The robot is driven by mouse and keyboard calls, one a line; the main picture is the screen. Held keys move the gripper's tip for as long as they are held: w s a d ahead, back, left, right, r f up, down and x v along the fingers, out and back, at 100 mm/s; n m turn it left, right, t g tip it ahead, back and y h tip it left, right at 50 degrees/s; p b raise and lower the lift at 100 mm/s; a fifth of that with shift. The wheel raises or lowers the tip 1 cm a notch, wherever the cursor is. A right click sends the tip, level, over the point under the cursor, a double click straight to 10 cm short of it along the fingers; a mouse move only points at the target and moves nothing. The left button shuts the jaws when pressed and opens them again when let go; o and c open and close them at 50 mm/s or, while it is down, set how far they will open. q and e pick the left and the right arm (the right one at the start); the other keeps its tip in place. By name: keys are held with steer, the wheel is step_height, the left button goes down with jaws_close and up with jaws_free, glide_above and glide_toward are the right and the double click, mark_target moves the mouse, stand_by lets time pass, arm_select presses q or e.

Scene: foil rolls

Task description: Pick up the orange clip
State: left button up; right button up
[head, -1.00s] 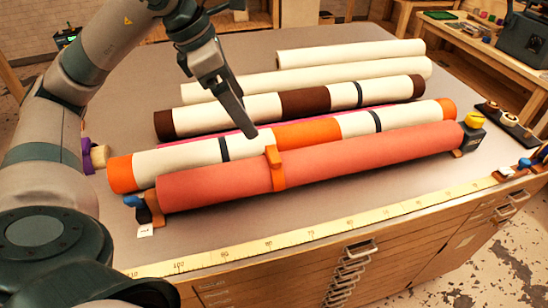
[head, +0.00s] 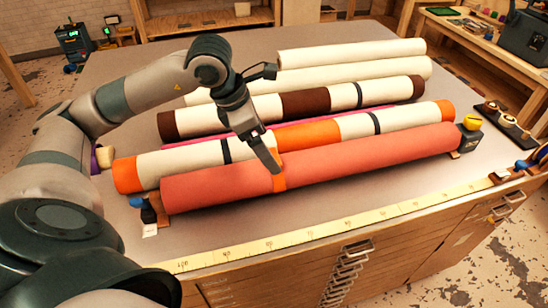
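The orange clip (head: 279,183) sits around the coral-red roll, left of its middle; its lower band shows on the roll's front. My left gripper (head: 272,164) reaches down from the upper left, its fingertips at the top of the clip and covering part of it. The fingers overlap in this view, so I cannot tell whether they are open or shut on the clip. The coral-red roll (head: 370,158) lies across the front of the table on end supports. My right gripper is not in view.
Behind the coral roll lie a white-and-orange roll (head: 185,164), a white-and-brown roll (head: 305,104) and plain white rolls (head: 350,53). A yellow ruler strip (head: 290,242) runs along the table's front edge. A dark holder with a yellow knob (head: 470,135) stands at the roll's right end.

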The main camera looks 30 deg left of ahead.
mark_target(275, 156)
arm_select(q)
steer(key=shift+w+d+f, duration=0.1)
steer(key=shift+w+f, duration=0.05)
steer(key=shift+f, duration=0.2)
steer(key=shift+w+d+f+p, duration=0.15)
steer(key=shift+f+p, duration=0.3)
steer(key=shift+p, duration=0.15)
steer(key=p+x, duration=0.2)
steer(key=x, duration=0.1)
steer(key=shift+w+f, duration=0.15)
steer(key=shift+f, duration=0.15)
steer(key=shift+w+d+f, duration=0.1)
steer(key=shift+f, duration=0.1)
steer(key=c, duration=1.1)
steer(key=shift+c, duration=0.2)
